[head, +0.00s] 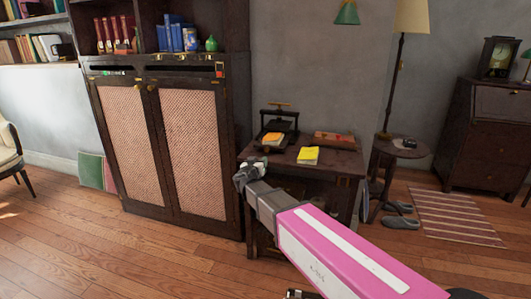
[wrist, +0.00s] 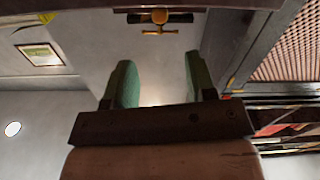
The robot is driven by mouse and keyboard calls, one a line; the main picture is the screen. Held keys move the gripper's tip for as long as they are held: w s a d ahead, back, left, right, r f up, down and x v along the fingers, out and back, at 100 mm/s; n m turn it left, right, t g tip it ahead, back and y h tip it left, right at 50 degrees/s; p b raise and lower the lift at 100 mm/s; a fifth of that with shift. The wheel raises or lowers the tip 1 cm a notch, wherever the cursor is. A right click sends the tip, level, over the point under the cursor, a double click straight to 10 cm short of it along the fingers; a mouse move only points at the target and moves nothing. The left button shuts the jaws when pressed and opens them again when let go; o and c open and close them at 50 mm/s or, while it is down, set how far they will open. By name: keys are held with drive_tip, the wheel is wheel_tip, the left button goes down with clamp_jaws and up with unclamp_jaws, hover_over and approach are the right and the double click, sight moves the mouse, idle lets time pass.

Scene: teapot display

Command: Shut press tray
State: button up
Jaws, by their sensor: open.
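A dark press (head: 280,122) with a brass bar on top stands on the small dark wooden table (head: 335,163). I cannot clearly make out a tray there or how far out one sits. In the wrist view, which looks upside down, a brass handle under a dark bar (wrist: 160,18) seems to be the press's top. My gripper (head: 245,173) is in front of the table's left side, apart from the press. Its two green fingers (wrist: 158,62) are spread with nothing between them.
A tall dark cabinet (head: 238,130) with mesh doors stands just left of the table. A yellow book (head: 308,155) and a reddish-brown box (head: 333,137) lie on the tabletop. A round side table (head: 408,152) stands to the right. The floor at front left is clear.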

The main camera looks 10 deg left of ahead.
sight(266, 150)
drive_tip(key=w, duration=0.3)
drive_tip(key=w+m, duration=0.1)
drive_tip(key=w, duration=0.3)
drive_tip(key=w+m, duration=0.1)
drive_tip(key=w, duration=0.3)
drive_tip(key=shift+d, duration=0.4)
